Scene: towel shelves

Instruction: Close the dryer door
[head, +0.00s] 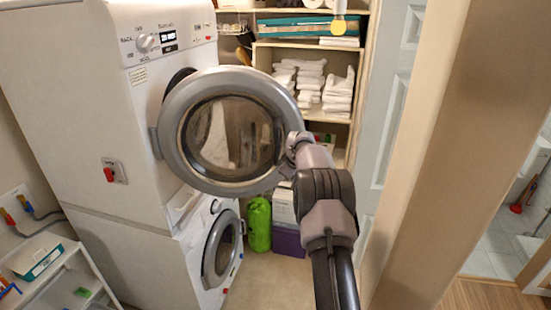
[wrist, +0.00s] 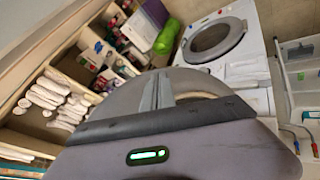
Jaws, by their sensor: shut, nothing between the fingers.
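The dryer (head: 65,75) is the upper white machine at the left in the head view. Its round grey-rimmed glass door (head: 222,187) stands open, hinged at its left side, with a dark gap to the drum opening behind it. My gripper (head: 293,142) is at the right rim of the door, its fingers partly hidden; I cannot tell whether they touch the rim. In the wrist view my gripper (wrist: 166,88) is shut and empty, with part of the door's curved rim (wrist: 120,100) just beyond the fingers.
A lower machine with a closed round door (head: 219,248) stands under the dryer. Shelves with white towels (head: 338,92) are behind. A green bag (head: 258,224) and purple box (head: 288,241) are on the floor. A door frame (head: 455,130) stands close on the right.

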